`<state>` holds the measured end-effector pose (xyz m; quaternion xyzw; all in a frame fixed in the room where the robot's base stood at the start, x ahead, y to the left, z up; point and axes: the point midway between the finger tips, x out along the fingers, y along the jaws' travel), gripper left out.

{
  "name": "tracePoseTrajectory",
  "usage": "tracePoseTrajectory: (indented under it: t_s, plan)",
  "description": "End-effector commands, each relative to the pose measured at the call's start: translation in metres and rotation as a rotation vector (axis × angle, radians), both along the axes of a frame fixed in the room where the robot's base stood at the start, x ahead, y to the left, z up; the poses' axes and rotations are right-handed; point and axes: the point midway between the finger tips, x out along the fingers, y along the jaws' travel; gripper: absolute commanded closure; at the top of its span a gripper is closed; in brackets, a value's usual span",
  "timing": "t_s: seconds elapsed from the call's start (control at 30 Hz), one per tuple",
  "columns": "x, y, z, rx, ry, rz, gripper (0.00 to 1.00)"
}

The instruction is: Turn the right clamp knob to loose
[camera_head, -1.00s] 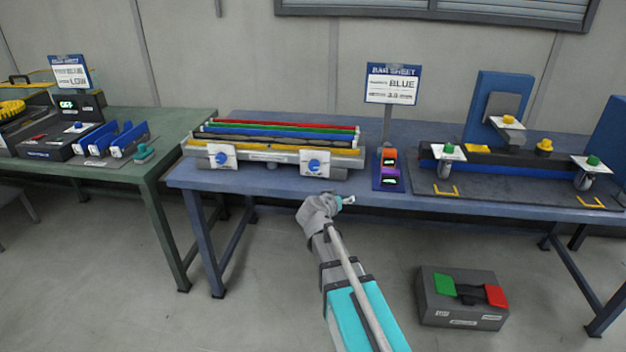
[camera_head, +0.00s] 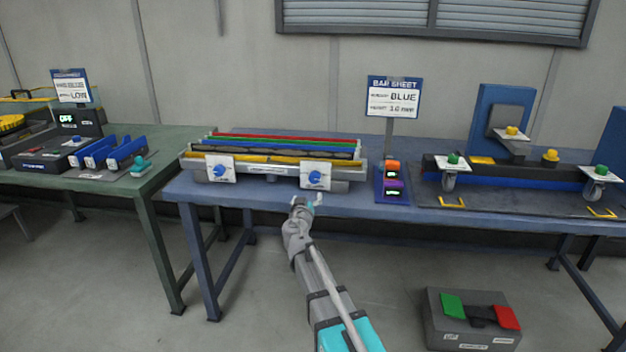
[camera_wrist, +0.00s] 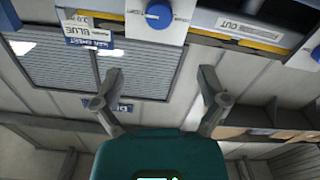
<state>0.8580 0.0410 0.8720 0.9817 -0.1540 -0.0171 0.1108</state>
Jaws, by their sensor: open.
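The right clamp knob (camera_head: 315,177) is a blue knob on a white plate at the front right of the bar fixture (camera_head: 270,170). In the wrist view a blue knob (camera_wrist: 159,14) on a white plate shows at the top edge, beyond the fingertips; its setting is too small to read. The left clamp knob (camera_head: 220,170) is a like blue knob on its own white plate. My gripper (camera_head: 304,201) is just below and a little left of the right knob, in front of the table edge. Its fingers (camera_wrist: 162,82) are spread and empty, apart from the knob.
A grey box (camera_head: 472,320) with green and red pads sits on the floor.

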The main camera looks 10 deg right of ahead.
Motion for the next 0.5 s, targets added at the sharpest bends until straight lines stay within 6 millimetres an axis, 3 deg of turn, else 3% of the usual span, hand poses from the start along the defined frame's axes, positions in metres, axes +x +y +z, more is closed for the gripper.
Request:
tracePoseTrajectory:
  t_s: [0.27,0.5]
  plan:
    - [0.013,-0.004,0.0,0.0,0.001,-0.001,0.07]
    - [0.041,-0.013,0.0,0.0,0.0,-0.003,0.07]
